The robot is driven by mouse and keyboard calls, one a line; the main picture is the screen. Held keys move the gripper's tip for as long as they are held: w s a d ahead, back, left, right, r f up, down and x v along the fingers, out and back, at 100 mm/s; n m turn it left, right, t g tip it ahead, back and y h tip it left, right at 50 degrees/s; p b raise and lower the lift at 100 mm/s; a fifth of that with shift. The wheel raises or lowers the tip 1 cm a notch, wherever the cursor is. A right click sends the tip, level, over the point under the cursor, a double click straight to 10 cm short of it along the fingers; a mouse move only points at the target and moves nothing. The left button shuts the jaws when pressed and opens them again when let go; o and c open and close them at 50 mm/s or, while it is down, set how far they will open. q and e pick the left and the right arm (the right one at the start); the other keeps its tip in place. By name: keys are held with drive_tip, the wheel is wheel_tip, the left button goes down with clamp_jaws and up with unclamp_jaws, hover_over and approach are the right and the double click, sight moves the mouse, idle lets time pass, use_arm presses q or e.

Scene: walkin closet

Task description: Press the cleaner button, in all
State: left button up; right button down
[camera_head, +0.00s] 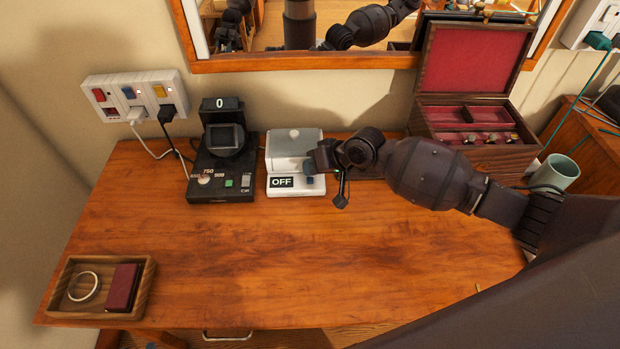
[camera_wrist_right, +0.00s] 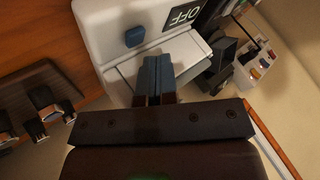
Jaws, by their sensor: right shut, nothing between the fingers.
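The cleaner is a small white box (camera_head: 283,187) with a grey lid, standing on the wooden desk. Its display reads "OFF". A dark blue button (camera_head: 309,181) is at its front right corner, beside the display. In the right wrist view the white cleaner (camera_wrist_right: 98,22) shows with its blue button (camera_wrist_right: 134,36) and OFF display (camera_wrist_right: 183,14). My right gripper (camera_head: 313,165) is shut and empty, over the cleaner's right side and just behind the button. In the wrist view its fingertips (camera_wrist_right: 156,62) are a short way from the button, apart from it. My left gripper is out of view.
A black device (camera_head: 222,165) reading "0" stands left of the cleaner. An open jewellery box (camera_head: 475,60) and a green cup (camera_head: 553,174) are at the right. A wooden tray (camera_head: 62,272) is front left. The desk's front middle is clear (camera_head: 290,260). A mirror hangs behind.

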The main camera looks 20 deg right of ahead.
idle(0.3)
drive_tip(key=shift+f, duration=0.15)
drive_tip(key=shift+f, duration=0.25)
idle(0.5)
